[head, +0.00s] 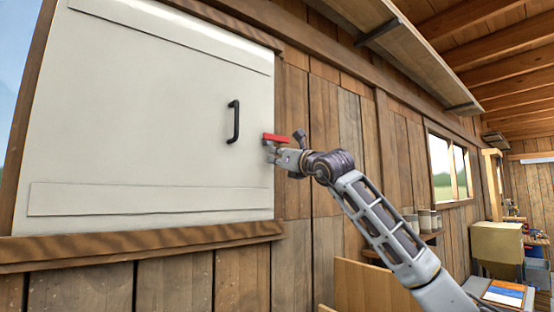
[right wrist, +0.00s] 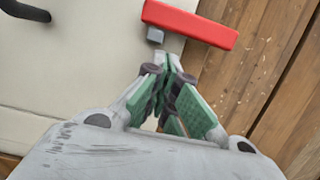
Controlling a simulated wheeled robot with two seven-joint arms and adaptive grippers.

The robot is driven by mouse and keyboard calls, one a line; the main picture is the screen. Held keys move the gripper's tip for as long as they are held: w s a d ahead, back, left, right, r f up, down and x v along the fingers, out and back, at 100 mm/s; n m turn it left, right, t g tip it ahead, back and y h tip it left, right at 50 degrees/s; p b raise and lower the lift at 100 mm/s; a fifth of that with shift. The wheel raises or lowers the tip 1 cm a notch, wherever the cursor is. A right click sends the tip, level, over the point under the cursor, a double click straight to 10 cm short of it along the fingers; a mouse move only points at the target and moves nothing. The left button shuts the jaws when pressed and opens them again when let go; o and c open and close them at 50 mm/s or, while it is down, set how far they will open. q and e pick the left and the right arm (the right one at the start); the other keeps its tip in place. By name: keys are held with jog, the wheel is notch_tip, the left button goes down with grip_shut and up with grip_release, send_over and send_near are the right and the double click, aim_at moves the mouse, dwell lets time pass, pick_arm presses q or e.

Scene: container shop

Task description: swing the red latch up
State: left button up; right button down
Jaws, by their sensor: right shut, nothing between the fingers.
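The red latch (head: 277,138) is a short bar at the right edge of the white panel (head: 150,120). It lies nearly level, its right part reaching over the wooden wall. In the right wrist view the red latch (right wrist: 190,22) shows beyond the fingertips, with a small grey block under its left part. My right gripper (head: 271,155) is shut and empty, just below the latch. In the right wrist view its green-padded fingers (right wrist: 168,62) are together; whether they touch the latch is unclear. My left gripper is not in view.
A black handle (head: 234,121) stands out from the panel left of the latch. A wooden ledge (head: 150,246) runs under the panel. A shelf (head: 400,45) juts out overhead, and a yellowish box (head: 497,243) sits at the far right.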

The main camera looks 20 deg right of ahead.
jog(key=shift+r+p, duration=0.35)
jog(key=shift+r, duration=0.45)
